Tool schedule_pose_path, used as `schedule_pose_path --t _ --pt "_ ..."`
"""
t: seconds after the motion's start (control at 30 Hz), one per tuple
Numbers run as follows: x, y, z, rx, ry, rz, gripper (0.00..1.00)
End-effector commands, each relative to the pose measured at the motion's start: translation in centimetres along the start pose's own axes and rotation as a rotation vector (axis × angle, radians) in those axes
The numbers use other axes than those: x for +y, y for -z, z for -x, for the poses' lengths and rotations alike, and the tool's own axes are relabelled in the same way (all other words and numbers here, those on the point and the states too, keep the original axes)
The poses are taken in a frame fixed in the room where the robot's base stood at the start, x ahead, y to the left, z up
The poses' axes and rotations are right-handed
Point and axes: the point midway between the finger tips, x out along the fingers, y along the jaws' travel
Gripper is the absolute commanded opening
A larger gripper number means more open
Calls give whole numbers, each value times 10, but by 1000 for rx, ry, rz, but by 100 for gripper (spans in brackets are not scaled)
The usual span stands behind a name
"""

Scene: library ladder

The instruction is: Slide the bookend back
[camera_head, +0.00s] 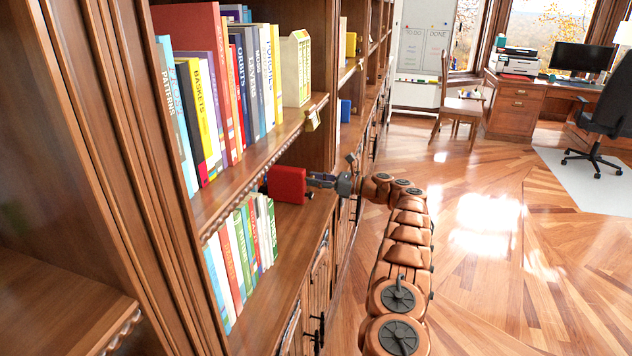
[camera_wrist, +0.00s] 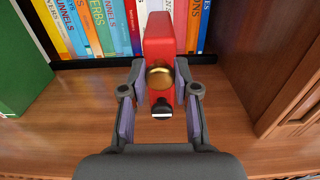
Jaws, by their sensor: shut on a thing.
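The red bookend (camera_head: 287,184) is a block on the lower shelf, to the right of a row of upright books (camera_head: 240,245). In the wrist view the bookend (camera_wrist: 172,35) stands upright, with a round brass knob (camera_wrist: 160,77) on its near face and a small black-and-white piece below it. My gripper (camera_head: 314,180) reaches it from the right in the head view. The exact contact under the fingertips is partly hidden.
Behind the bookend, upright books (camera_wrist: 110,25) stand behind a dark strip (camera_wrist: 90,62). A green panel (camera_wrist: 22,65) is at the left and a wooden upright (camera_wrist: 262,45) at the right. An upper shelf with books (camera_head: 250,80) hangs above. Bare shelf wood lies in front.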

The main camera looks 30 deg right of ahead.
Motion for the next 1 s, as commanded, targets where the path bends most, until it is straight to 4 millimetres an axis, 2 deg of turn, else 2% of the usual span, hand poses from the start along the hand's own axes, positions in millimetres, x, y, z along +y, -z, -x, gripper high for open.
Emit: schedule_pose_path --t 0.43,1.0 --pt "-9 1 3 1 -1 1 0" --pt "-10 0 4 0 -1 1 0"
